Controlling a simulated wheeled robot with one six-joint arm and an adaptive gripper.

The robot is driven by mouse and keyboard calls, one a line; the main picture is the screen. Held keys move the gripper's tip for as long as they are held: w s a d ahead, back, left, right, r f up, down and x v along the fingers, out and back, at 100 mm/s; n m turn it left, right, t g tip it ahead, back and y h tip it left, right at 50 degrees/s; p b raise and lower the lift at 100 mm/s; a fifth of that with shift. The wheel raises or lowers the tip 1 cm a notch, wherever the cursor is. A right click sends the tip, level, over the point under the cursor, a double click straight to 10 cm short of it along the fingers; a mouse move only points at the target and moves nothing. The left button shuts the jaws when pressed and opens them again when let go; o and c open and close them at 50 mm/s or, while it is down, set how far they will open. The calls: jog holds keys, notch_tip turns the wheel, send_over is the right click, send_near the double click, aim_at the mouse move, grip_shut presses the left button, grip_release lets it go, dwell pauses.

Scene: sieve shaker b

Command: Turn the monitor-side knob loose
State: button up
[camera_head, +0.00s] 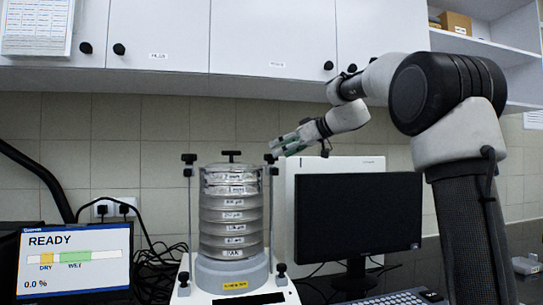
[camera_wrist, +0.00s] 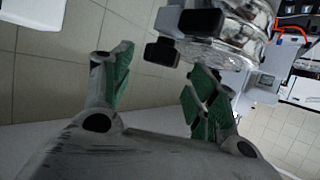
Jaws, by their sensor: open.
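The sieve shaker (camera_head: 232,222) is a stack of clear, labelled sieves on a pale base, with a black knob on a rod at each side. The knob on the monitor side (camera_head: 270,158) is at the top of the right rod, beside the dark monitor (camera_head: 357,218). My gripper (camera_head: 278,147) is just above and right of this knob, its green-padded fingers pointing left. In the wrist view my gripper (camera_wrist: 160,88) is open and empty. Two black blocks (camera_wrist: 161,52) of the shaker's clamping parts show beyond the fingers; I cannot tell for certain which is the knob.
A left knob (camera_head: 189,158) and a centre top handle (camera_head: 231,154) stand close by. A white case (camera_head: 284,190) is behind the monitor. A READY screen (camera_head: 75,260) stands at left, a keyboard (camera_head: 400,297) at front right. White cupboards (camera_head: 265,35) hang above.

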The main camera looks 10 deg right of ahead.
aim_at(269, 160)
jog(key=x, duration=0.5)
jog(key=shift+c, duration=0.4)
jog(key=shift+a, duration=0.1)
jog(key=c, duration=1)
